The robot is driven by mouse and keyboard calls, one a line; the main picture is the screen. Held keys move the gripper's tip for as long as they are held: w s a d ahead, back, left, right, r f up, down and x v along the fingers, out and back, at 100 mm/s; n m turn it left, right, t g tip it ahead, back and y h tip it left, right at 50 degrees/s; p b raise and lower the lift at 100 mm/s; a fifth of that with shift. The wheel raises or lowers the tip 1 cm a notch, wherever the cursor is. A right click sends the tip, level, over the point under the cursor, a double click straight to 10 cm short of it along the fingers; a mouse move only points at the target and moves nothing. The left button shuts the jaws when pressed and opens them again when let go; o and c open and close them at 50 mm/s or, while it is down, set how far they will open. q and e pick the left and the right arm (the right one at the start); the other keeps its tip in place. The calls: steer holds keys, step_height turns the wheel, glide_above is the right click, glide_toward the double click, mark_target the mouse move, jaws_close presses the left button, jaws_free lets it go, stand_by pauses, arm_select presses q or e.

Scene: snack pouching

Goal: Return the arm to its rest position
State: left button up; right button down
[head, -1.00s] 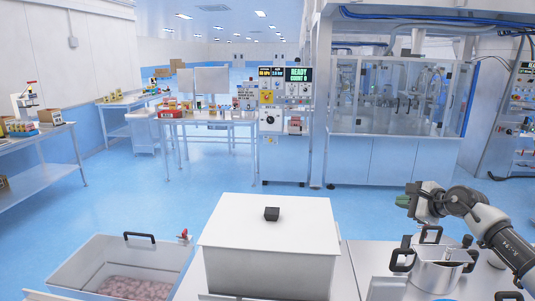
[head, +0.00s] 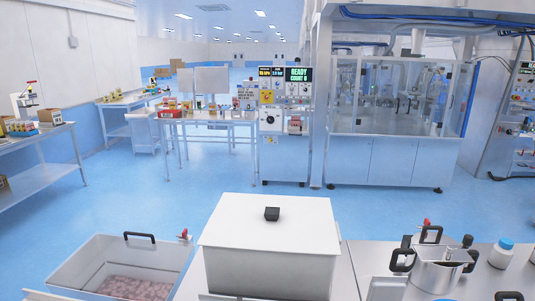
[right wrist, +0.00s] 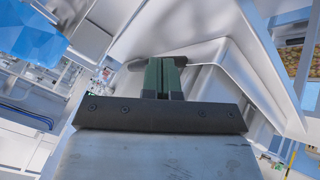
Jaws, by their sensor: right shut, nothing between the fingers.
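My right gripper (right wrist: 163,76) shows in the right wrist view, with its green fingers together and nothing between them. A pale grey-white surface lies close behind the fingers there, and I cannot tell what it is. My right arm does not show in the head view. My left gripper is in neither current view.
In the head view, a white lidded box (head: 268,245) stands front centre. A tub of pinkish contents (head: 75,266) is at the left. A steel pot (head: 438,272) with black handles and a blue-capped white bottle (head: 501,253) stand on the right counter. Blue floor lies beyond.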

steer(key=s+f+m+g+y, duration=0.15)
steer(key=s+m+g, duration=0.3)
steer(key=s, duration=0.75)
step_height(320, 180, down, 29)
steer(key=a+n+g+b, duration=0.1)
steer(key=b, duration=0.4)
steer(key=s+d+f+b, duration=0.1)
steer(key=s+f+b, duration=0.1)
steer(key=s+f, duration=0.6)
steer(key=s+d+f+g+b, duration=0.1)
steer(key=s+d+f+b, duration=0.1)
steer(key=s+f, duration=0.6)
step_height(320, 180, down, 7)
steer(key=shift+r+b, duration=0.1)
steer(key=shift+b, duration=0.45)
steer(key=shift+s+g, duration=0.1)
steer(key=shift+g, duration=0.15)
